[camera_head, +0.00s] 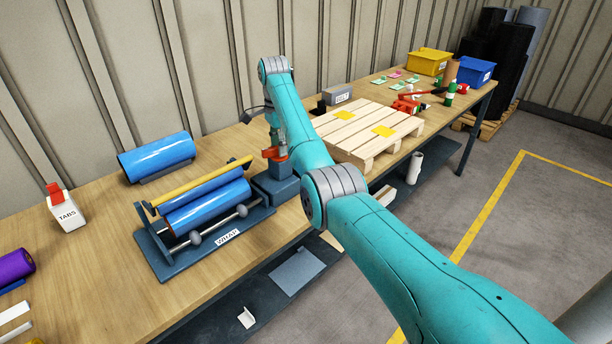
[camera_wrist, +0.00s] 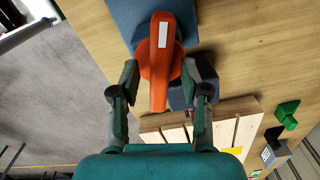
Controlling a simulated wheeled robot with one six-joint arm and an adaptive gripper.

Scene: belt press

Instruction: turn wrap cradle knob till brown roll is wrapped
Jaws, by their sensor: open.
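The wrap cradle (camera_head: 170,265), a dark blue frame labelled WRAP, stands on the bench and holds a glossy blue roll (camera_head: 207,207). The orange-red knob (camera_head: 272,154) sits on a blue-grey box (camera_head: 276,185) at the cradle's right end. In the wrist view, the knob (camera_wrist: 158,50) has a white stripe and lies between my fingers. My gripper (camera_wrist: 160,82) is open above the knob, with a finger at each side; contact cannot be told. It also shows in the head view (camera_head: 278,145).
Another blue roll (camera_head: 157,157) lies behind the cradle. A white TABS box (camera_head: 66,208) stands left. A wooden pallet (camera_head: 372,132) with yellow patches lies right of my arm. Yellow (camera_head: 430,62) and blue (camera_head: 475,72) bins and a brown cylinder (camera_head: 450,72) stand at the far end.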

